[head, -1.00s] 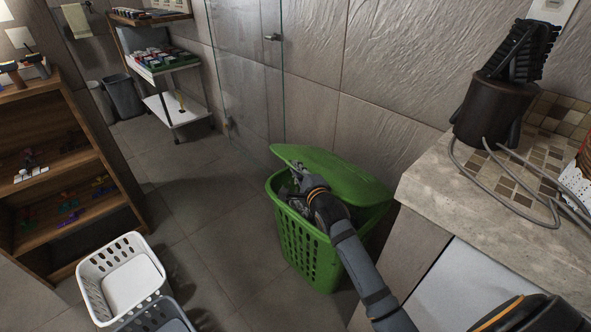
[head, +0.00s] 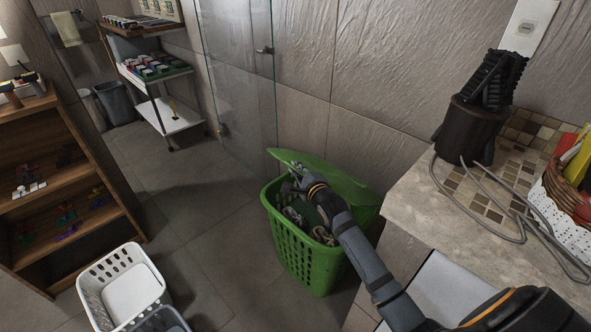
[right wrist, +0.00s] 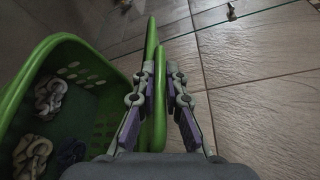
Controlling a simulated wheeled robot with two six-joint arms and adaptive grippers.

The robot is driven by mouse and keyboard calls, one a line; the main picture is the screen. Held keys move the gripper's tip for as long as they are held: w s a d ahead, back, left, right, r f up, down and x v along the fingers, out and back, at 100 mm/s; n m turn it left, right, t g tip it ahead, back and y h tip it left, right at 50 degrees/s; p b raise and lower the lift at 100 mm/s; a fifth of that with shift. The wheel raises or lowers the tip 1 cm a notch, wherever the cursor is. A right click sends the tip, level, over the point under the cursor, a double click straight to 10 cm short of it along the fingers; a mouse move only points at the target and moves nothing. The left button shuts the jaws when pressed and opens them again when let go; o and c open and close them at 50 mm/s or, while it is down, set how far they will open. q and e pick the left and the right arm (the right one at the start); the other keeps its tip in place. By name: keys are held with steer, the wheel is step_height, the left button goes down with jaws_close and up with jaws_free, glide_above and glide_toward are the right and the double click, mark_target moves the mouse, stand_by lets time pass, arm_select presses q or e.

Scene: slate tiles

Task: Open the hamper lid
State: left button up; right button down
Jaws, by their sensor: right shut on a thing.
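The green hamper (head: 291,247) stands on the floor against the tiled wall. Its green lid (head: 334,177) is raised and tilted up at the wall side, leaving the front of the hamper open. My right gripper (head: 298,172) is at the lid's left edge. In the right wrist view, my right gripper (right wrist: 159,85) is shut on the edge of the lid (right wrist: 151,45), with the hamper's basket (right wrist: 88,97) open on the left. Crumpled cloths (right wrist: 32,155) lie inside it. My left gripper is not in view.
A stone counter (head: 408,196) with a dark holder (head: 467,128) and loose cables is to the right of the hamper. White and grey baskets (head: 91,285) stand on the floor at lower left. A wooden shelf (head: 75,150) is at left. The floor between is clear.

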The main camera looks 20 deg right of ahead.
stand_by(0.3)
steer(key=c, duration=1.4)
jaws_free()
steer(key=shift+s, duration=0.1)
steer(key=s+r, duration=0.2)
steer(key=s, duration=0.9)
steer(key=shift+s, duration=0.35)
